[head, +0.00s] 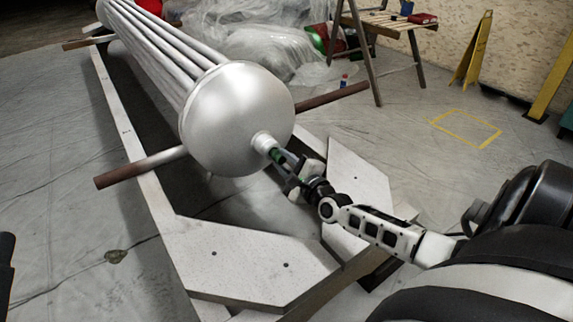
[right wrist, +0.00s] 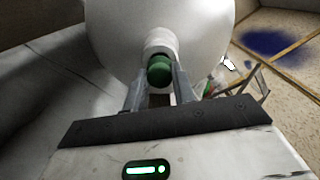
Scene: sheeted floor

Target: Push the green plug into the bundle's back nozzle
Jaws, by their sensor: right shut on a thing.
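The bundle (head: 228,112) is a metallic body of long tubes with a round domed end, lying over a pale frame. Its back nozzle (head: 263,141) is a short white stub on the dome; it also shows in the right wrist view (right wrist: 158,46). My right gripper (head: 290,168) is shut on the green plug (right wrist: 159,71), which sits between the fingertips directly in front of the nozzle mouth. In the head view the plug is a small green patch at the nozzle. I cannot tell how deep it is in the nozzle. My left gripper is not in view.
The pale frame (head: 255,262) has angled plates below the dome. A rusty bar (head: 122,172) sticks out on the left. Behind stand a wooden trestle (head: 392,24), plastic sheeting (head: 262,45) and a yellow floor sign (head: 474,52). The sheeted floor at right is open around a yellow taped square (head: 466,128).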

